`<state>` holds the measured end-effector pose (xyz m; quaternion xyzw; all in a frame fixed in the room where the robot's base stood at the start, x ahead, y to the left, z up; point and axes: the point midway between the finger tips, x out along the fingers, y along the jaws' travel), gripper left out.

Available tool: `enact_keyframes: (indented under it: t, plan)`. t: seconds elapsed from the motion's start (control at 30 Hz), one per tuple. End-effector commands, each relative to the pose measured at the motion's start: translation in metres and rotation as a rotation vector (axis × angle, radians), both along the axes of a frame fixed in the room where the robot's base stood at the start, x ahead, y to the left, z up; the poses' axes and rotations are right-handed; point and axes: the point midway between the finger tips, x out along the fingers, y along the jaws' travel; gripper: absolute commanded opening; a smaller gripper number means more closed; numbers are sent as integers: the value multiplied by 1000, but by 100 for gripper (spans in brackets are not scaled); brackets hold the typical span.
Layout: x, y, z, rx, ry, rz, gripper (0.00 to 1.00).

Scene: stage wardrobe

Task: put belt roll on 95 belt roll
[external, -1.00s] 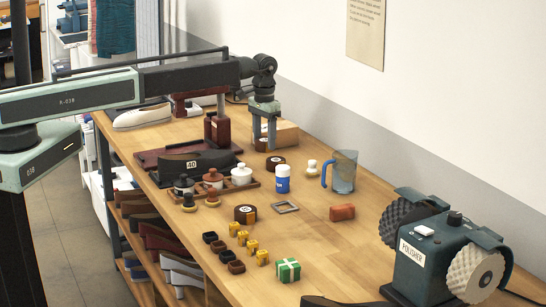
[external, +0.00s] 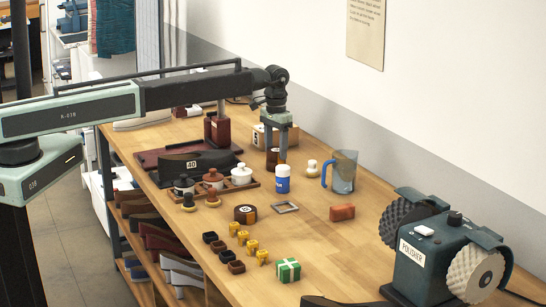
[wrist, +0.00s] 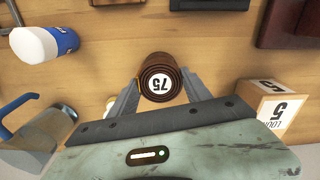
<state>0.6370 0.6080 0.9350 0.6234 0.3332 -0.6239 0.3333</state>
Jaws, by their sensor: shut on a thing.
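My gripper (external: 278,150) is shut on a brown belt roll (external: 274,157). In the wrist view the same roll (wrist: 160,80) sits between the two fingers and bears a white disc reading 75. I cannot tell whether it is clear of the wooden table or still touching it. Another belt roll (external: 245,214), dark with a tan side and a white numbered disc, lies flat on the table nearer the camera, left of a small grey square frame; its number is too small to read surely. My gripper is behind it and to its right.
A blue-and-white bottle (external: 282,180), a jug with a blue handle (external: 343,172) and a tray of lidded pots (external: 256,184) stand between and beside the rolls. A cardboard box (external: 262,135) is close behind my gripper. The polisher (external: 430,262) is at front right.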

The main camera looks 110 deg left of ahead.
Motion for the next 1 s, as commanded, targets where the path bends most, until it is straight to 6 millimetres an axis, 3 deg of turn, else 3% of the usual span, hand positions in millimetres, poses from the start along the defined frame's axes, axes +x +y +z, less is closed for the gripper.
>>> enact_keyframes:
  t: [0.03,0.1,0.43,0.57,0.77,1.0]
  plan:
    - [0,0,-2,0,0,0,62]
    - [0,0,-1,0,0,0,78]
    - [0,0,0,0,0,0,78]
    - [0,0,10,0,0,0,78]
    - [0,0,44,0,0,0,78]
    - [0,0,100,0,0,0,78]
